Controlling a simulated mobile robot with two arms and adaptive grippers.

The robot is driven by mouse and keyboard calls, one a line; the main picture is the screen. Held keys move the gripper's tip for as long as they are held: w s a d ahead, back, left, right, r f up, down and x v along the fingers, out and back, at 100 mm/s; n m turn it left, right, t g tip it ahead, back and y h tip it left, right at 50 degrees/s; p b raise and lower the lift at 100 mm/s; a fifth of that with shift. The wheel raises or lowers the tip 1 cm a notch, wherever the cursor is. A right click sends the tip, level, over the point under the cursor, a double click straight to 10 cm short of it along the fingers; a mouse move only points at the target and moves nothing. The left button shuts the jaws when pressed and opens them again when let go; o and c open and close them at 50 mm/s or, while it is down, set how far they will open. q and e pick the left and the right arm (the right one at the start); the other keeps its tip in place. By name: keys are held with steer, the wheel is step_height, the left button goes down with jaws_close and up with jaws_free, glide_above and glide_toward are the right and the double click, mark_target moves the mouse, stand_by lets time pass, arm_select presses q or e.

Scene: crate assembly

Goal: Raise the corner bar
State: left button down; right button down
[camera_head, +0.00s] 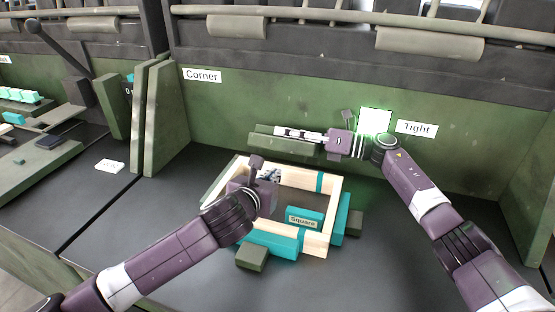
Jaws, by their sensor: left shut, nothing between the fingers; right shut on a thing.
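A wooden crate frame (324,212) with teal parts lies on the dark worktop, a teal block labelled Square (303,222) showing within its outline. My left gripper (272,174) is shut and empty over the crate's back left part, where its arm hides the left side. My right gripper (283,132) is shut near the back wall, above and behind the crate. A long dark green bar (262,144) shows right by its fingers, which partly cover it. I cannot tell which piece is the corner bar, or clearly see what the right fingers grip.
A "Corner" sign (202,75) and a "Tight" sign (416,128) are on the green back wall (285,90). A bright screen (376,121) glows behind my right wrist. Green blocks (252,257) sit around the crate. The worktop's front right is mostly clear.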

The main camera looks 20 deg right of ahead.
mark_target(286, 141)
steer(key=shift+d+r, duration=0.1)
steer(key=shift+r, duration=0.05)
arm_select(q)
steer(key=r, duration=0.1)
steer(key=w+d+r, duration=0.1)
steer(key=w+r, duration=0.1)
steer(key=shift+w+d, duration=0.2)
steer(key=shift+d, duration=0.15)
